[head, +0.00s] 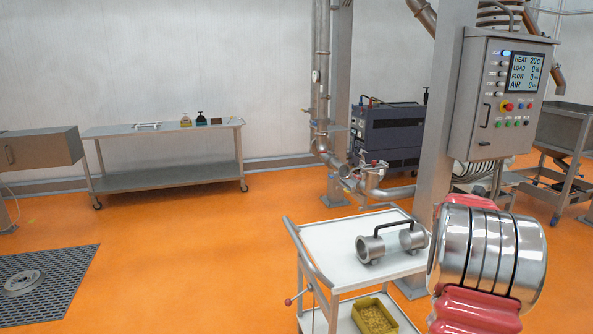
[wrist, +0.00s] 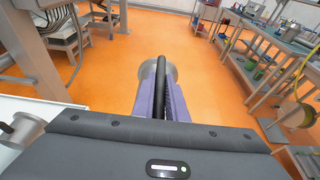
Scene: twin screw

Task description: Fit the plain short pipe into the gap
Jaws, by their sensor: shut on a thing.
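In the wrist view my gripper (wrist: 163,84) is shut, its purple fingers on either side of a black handle bar. A grey metal round part (wrist: 146,78) shows beyond and beside the fingers; it seems to be the short pipe that the handle belongs to. Most of it is hidden by the fingers. The held piece and my gripper do not show in the head view. The pipe line (head: 340,168) with its clamps shows in the middle of the head view, by the back wall; I cannot make out the gap clearly.
A white trolley (head: 335,234) carries another metal piece (head: 371,248) with a black handle; a yellow bin (head: 375,318) sits below. A column with a control box (head: 480,110) stands to the right. Orange floor is free on the left, beside a floor grate (head: 60,275).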

